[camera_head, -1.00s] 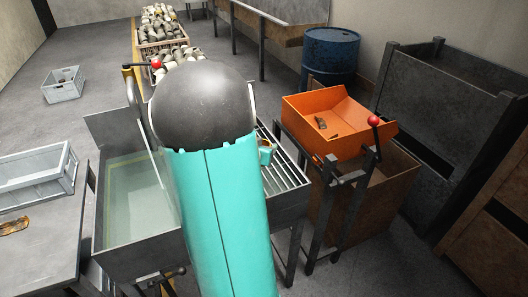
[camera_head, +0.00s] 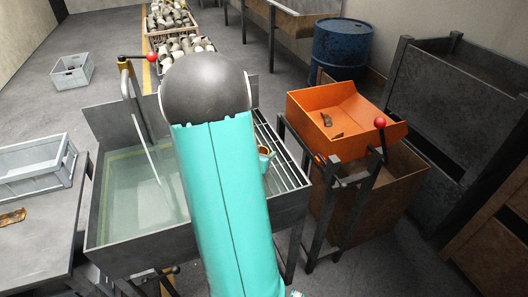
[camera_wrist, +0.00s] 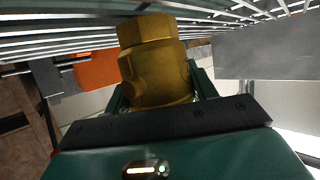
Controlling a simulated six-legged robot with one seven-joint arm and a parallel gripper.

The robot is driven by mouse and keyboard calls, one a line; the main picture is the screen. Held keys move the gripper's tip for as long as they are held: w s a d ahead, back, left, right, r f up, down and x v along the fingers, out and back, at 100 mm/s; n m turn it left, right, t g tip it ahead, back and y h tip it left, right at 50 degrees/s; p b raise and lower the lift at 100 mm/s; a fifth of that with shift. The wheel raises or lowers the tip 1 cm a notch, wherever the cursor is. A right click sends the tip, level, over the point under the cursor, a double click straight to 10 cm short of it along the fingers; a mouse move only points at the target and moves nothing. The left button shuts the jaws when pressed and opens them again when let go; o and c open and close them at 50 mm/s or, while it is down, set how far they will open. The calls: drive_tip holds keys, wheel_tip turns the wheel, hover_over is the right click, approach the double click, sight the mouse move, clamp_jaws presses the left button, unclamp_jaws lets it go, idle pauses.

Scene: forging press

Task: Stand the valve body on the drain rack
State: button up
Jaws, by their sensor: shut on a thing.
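The brass-coloured valve body (camera_wrist: 155,65), with a hexagonal end, is clamped between the green fingers of my gripper (camera_wrist: 160,92) in the wrist view. In the head view my arm hides most of it; a small brass bit (camera_head: 264,149) shows beside a teal part of my gripper (camera_head: 265,161), in front of the rack. The drain rack (camera_head: 287,168) is a row of grey bars along the right side of the sink. In the wrist view its bars (camera_wrist: 60,42) run close to the hexagonal end. I cannot tell whether they touch.
A water-filled sink (camera_head: 125,205) lies left of my arm, with a red-knobbed lever (camera_head: 151,57) behind. An orange chute (camera_head: 340,118) with a red-knobbed lever (camera_head: 380,122) stands right of the rack. A blue drum (camera_head: 341,48) and crates of parts (camera_head: 183,45) are farther back.

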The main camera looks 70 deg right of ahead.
drive_tip(key=shift+d+f, duration=0.25)
drive_tip(key=shift+d, duration=0.05)
drive_tip(key=shift+s+a+r, duration=0.15)
drive_tip(key=shift+a+r, duration=0.05)
drive_tip(key=shift+a, duration=0.05)
drive_tip(key=shift+d+f, duration=0.1)
drive_tip(key=shift+f, duration=0.15)
drive_tip(key=o, duration=1.3)
drive_tip(key=shift+c, duration=0.2)
